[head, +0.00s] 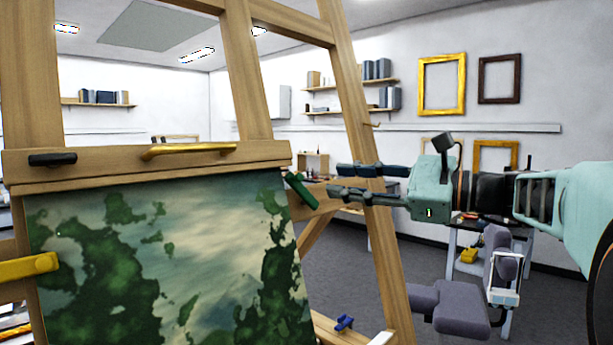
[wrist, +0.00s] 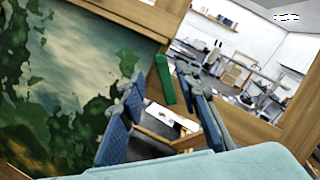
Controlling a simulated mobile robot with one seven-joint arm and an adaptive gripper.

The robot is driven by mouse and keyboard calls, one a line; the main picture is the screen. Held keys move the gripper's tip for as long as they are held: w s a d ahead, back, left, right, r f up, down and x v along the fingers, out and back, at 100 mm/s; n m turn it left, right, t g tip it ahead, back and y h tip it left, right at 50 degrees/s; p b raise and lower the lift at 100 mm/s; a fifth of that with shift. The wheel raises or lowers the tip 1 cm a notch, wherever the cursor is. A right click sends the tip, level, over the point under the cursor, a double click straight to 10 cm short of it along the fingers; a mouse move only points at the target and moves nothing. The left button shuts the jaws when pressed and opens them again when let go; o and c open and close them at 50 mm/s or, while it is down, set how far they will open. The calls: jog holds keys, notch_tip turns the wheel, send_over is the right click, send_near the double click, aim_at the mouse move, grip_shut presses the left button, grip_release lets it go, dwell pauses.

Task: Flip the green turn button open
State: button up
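The green turn button (head: 300,191) is a small bar at the right edge of the painting (head: 180,255), near its upper corner. It slants down to the right, with its lower end over the easel's wooden crosspiece. In the wrist view the green turn button (wrist: 165,80) appears between the two fingertips. My gripper (head: 336,180) is open, its dark fingers apart and pointing left toward the button from a short way right. In the wrist view my gripper (wrist: 163,86) looks empty; whether a finger touches the button is unclear.
The wooden easel (head: 238,75) fills the left, its right leg (head: 362,125) beside my fingers. A black bar (head: 52,159), a brass piece (head: 188,150), a yellow bar (head: 34,267) and a blue piece (head: 344,323) are also on the easel. A grey padded seat (head: 450,308) stands lower right.

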aim_at(302, 177)
jog(key=p+x, duration=0.1)
jog(key=x, duration=0.7)
jog(key=shift+w+a, duration=0.1)
jog(key=shift+a, duration=0.05)
grip_shut()
